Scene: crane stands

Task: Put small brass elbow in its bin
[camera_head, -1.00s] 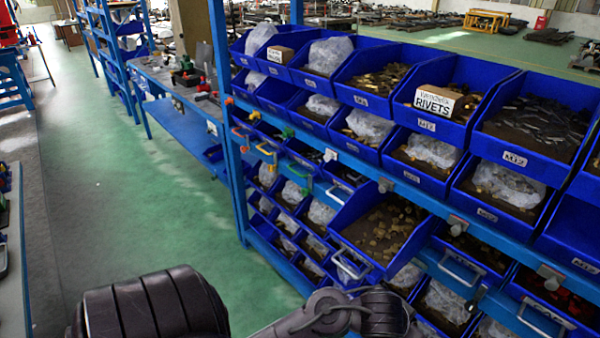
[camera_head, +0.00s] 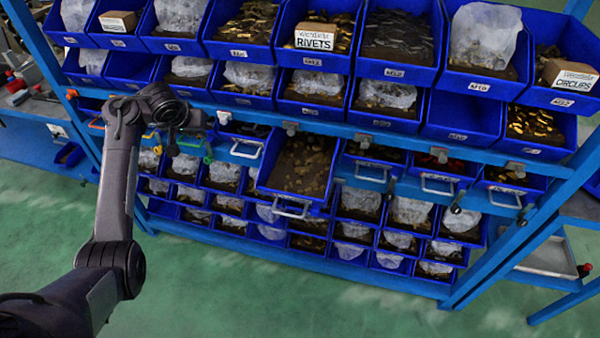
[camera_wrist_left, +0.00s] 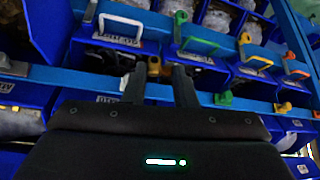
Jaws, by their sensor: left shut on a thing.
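My left gripper (camera_wrist_left: 159,75) shows in the wrist view with its two dark fingers pointing at the rack. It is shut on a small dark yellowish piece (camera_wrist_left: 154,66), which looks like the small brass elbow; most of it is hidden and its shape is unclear. In the head view my left arm reaches up to the left part of the rack, and its wrist hides the fingers and the piece. A blue bin (camera_head: 262,178) with scattered brass-coloured pieces is pulled out at the middle of the rack. My right gripper is not in view.
Blue rack bins stand in rows, with brass parts, dark parts and plastic bags. A rack beam (camera_head: 340,130) with handles and clips runs above the pulled-out bin. A RIVETS box (camera_head: 315,38) and a CIRCLIPS box (camera_head: 570,75) sit in upper bins. Green floor (camera_head: 230,290) in front is clear.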

